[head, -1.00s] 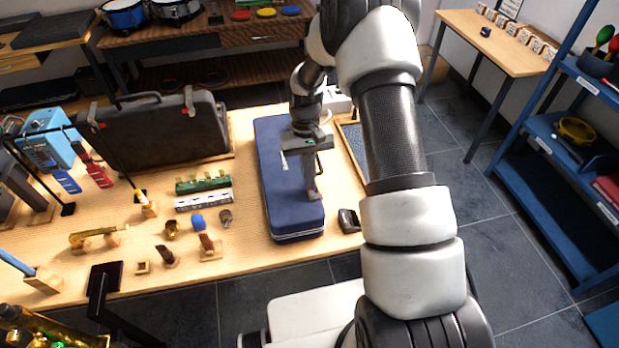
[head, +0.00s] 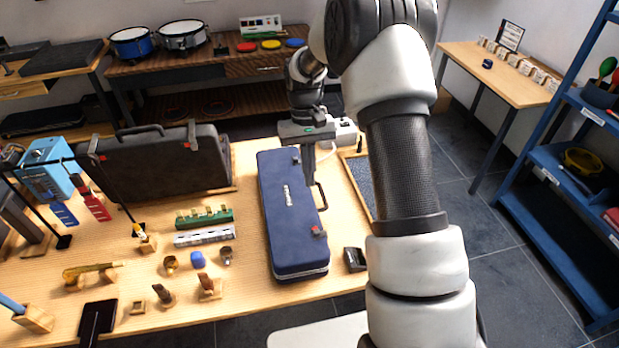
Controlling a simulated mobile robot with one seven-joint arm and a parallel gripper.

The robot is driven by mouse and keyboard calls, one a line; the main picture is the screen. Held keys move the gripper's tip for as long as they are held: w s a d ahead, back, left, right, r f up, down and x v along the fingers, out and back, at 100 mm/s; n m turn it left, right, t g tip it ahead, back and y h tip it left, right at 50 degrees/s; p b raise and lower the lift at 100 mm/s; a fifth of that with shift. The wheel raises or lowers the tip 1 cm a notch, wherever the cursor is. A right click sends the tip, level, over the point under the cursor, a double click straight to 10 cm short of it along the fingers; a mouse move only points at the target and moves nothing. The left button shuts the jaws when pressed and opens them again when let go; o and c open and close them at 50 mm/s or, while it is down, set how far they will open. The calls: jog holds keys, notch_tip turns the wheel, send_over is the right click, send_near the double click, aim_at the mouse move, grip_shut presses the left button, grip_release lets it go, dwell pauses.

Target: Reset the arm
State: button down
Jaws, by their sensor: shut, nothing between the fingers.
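My gripper (head: 310,178) is at the end of my arm, pointing down above the far right part of a long blue case (head: 287,225). Its fingers are together with nothing between them. The blue case lies closed on the wooden table, with a dark handle and latches along its right side. I cannot tell how large the gap is between the fingertips and the case.
A black case (head: 165,165) stands at the back left of the table (head: 250,303). Green (head: 204,217) and white (head: 204,236) instruments and several small pieces lie left of the blue case. A blue shelf (head: 545,185) stands at the right.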

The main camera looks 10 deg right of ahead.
jog(key=s+r+t, duration=0.1)
jog(key=s+r, duration=0.2)
jog(key=r, duration=0.4)
jog(key=s+r+t+p, duration=0.1)
jog(key=s+r+t, duration=0.1)
jog(key=s+r, duration=0.35)
jog(key=s+r+t, duration=0.1)
jog(key=s+r, duration=0.1)
jog(key=r, duration=0.6)
jog(key=s+r+t+p, duration=0.1)
jog(key=s+r+t, duration=0.3)
jog(key=s, duration=1.1)
jog(key=shift+s+r, duration=0.15)
jog(key=shift+r, duration=0.45)
